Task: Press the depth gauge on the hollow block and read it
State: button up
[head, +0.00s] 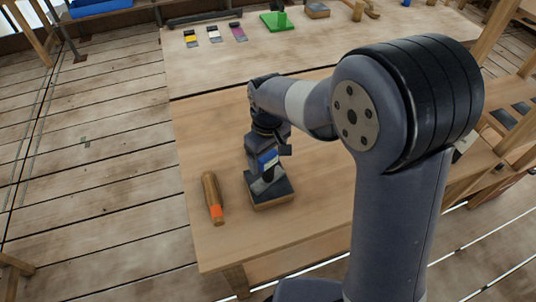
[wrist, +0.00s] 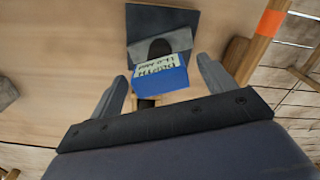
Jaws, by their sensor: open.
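The hollow block (head: 272,203), wooden-sided with a dark top, sits near the front of the wooden table. In the wrist view its dark top (wrist: 150,20) is at the upper middle. The depth gauge (head: 267,160) has a blue body and a grey foot that appears to stand on the block. In the wrist view the gauge (wrist: 160,83) shows a pale label; its first line seems to say DEPTH, but the value is too small to read surely. My gripper (wrist: 163,70) is open, with one finger on each side of the gauge and gaps visible. Any hole is hidden.
A tapered wooden piece with an orange band (head: 211,193) lies left of the block, close to my gripper in the wrist view (wrist: 258,45). A further bench (head: 330,45) holds several coloured samples and a green piece (head: 275,22).

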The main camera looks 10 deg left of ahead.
notch_tip(320, 180, up, 11)
jog(key=shift+b, duration=0.45)
jog(key=shift+f, duration=0.1)
notch_tip(320, 180, down, 10)
jog(key=shift+f+p, duration=0.1)
jog(key=shift+p, duration=0.4)
jog(key=shift+r+p, duration=0.25)
jog(key=shift+p, duration=0.2)
jog(key=shift+r+p, duration=0.8)
jog(key=shift+r, duration=0.5)
